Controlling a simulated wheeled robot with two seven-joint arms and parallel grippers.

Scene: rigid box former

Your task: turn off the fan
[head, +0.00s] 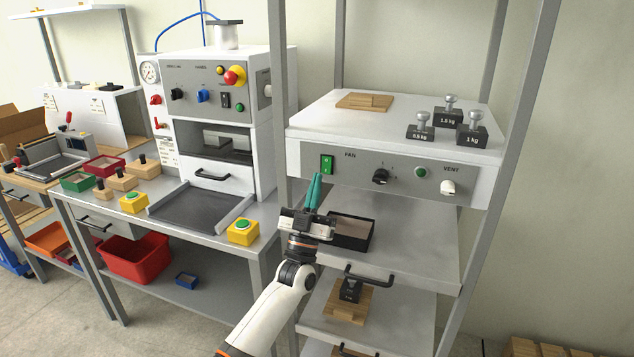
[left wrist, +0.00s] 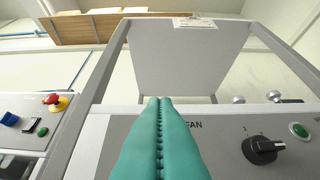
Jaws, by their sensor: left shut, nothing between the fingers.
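The grey control panel (head: 400,182) on the shelf unit carries the label FAN. At its left end is a green rocker switch (head: 327,164). Right of it is a black knob (head: 380,176), also in the left wrist view (left wrist: 263,149), then a green round lamp or button (head: 420,172) and a white VENT knob (head: 448,188). My left gripper (head: 318,177) has teal fingers, shut and empty, pointing up just below and left of the switch in the head view. In the left wrist view the shut fingers (left wrist: 160,102) hide the switch; I cannot tell whether they touch it. My right gripper is not in view.
Several weights (head: 447,108) and a wooden board (head: 365,101) rest on the white housing. A black tray (head: 350,233) sits below the panel, near my gripper. Grey shelf posts (head: 277,70) flank the panel. A press bench with yellow button boxes (head: 243,232) stands left.

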